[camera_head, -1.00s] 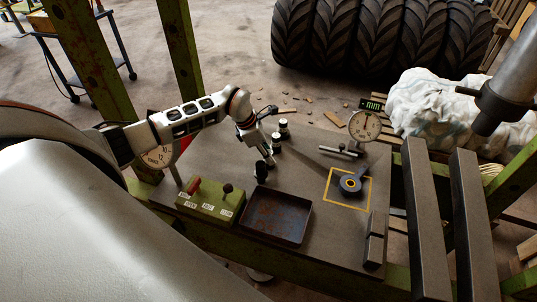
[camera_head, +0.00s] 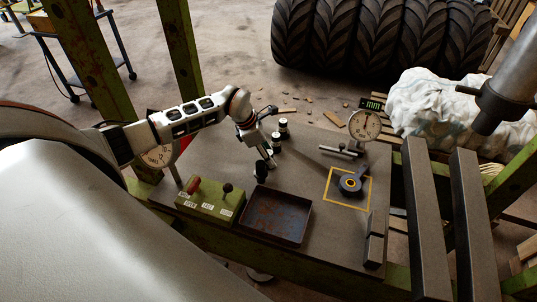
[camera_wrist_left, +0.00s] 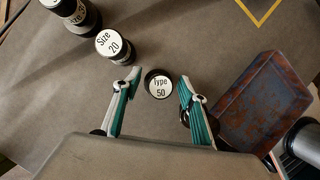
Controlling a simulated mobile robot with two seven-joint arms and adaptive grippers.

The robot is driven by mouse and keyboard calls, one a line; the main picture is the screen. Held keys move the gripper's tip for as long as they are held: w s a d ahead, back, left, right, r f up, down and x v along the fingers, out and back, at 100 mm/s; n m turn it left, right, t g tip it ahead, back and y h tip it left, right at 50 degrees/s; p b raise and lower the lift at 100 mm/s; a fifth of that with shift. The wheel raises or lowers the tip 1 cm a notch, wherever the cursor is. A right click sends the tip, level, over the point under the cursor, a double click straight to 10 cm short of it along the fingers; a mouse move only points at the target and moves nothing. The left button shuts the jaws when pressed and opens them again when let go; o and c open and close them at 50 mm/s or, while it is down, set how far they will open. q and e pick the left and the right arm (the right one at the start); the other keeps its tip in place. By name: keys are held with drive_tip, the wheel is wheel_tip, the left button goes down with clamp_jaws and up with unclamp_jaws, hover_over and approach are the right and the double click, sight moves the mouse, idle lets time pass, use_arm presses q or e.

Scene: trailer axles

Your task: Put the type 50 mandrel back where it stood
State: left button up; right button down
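The type 50 mandrel (camera_wrist_left: 159,84) shows in the left wrist view as a dark cylinder with a white round top lettered "Type 50". It is between the two fingers of my left gripper (camera_wrist_left: 159,90), with a narrow gap visible on each side. The left gripper (camera_head: 267,164) points down at the tabletop in the head view, behind the tray and near the other mandrels; there I cannot clearly tell the mandrel from the fingers. I cannot tell whether its base touches the table. My right gripper is not in view.
A size 20 mandrel (camera_wrist_left: 115,45) and another mandrel (camera_wrist_left: 72,10) stand close by.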

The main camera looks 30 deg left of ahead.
use_arm(q)
drive_tip(key=v, duration=1.2)
drive_tip(key=shift+d, duration=0.1)
